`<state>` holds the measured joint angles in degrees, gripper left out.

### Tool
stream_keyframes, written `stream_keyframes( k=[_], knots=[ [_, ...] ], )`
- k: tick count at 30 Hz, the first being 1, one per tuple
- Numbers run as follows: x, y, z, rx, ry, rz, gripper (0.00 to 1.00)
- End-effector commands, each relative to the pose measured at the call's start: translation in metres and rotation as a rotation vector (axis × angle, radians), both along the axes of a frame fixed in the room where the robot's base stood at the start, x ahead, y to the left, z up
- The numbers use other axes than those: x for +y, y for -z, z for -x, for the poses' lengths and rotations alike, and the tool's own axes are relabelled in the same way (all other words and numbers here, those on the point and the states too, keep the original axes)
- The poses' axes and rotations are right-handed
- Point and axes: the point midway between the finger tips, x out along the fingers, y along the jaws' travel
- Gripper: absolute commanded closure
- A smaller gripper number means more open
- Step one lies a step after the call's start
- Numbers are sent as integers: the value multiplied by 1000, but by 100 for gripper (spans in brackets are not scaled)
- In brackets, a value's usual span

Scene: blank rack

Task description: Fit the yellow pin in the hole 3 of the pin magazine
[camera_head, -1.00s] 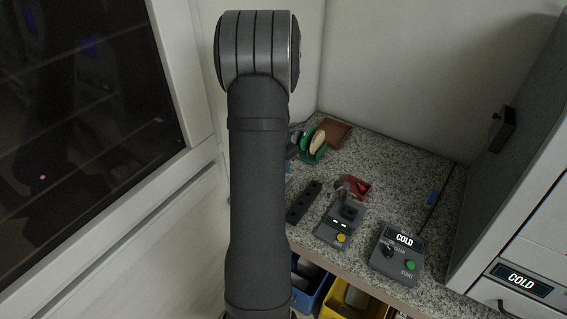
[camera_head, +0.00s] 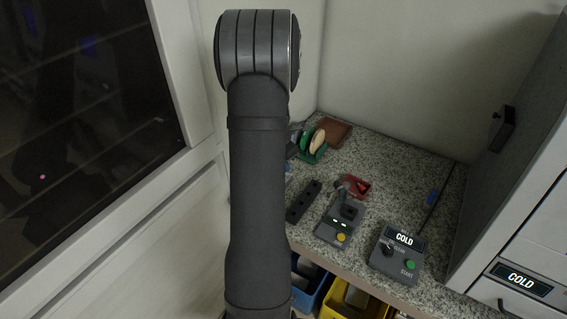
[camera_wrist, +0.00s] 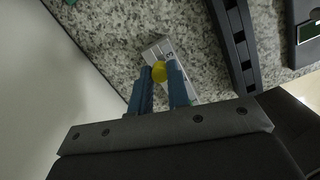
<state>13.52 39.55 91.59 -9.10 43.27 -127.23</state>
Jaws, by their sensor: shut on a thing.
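In the wrist view the yellow pin (camera_wrist: 159,71) is held between the two blue fingers of my gripper (camera_wrist: 160,85), which is shut on it. The pale grey pin magazine (camera_wrist: 153,50), with small dark markings on its face, lies on the speckled counter just beyond the fingertips. The pin and fingers cover part of it, and I cannot tell hole 3 or whether the pin touches the magazine. In the head view my arm hides the gripper, pin and magazine.
A dark slotted strip (camera_head: 303,201) lies on the granite counter (camera_head: 395,165), beside a device with a yellow button (camera_head: 341,237). A COLD control box (camera_head: 397,258) stands to the right. A green rack (camera_head: 311,152) with discs and a red tray (camera_head: 357,186) are farther back.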

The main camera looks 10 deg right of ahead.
Motion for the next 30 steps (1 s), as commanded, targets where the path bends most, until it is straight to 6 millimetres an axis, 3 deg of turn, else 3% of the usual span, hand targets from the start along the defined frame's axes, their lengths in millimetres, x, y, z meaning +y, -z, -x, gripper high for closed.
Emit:
stream_keyframes(
  k=[30],
  knots=[
    [0,22,0,0,0,0,100]
  ],
)
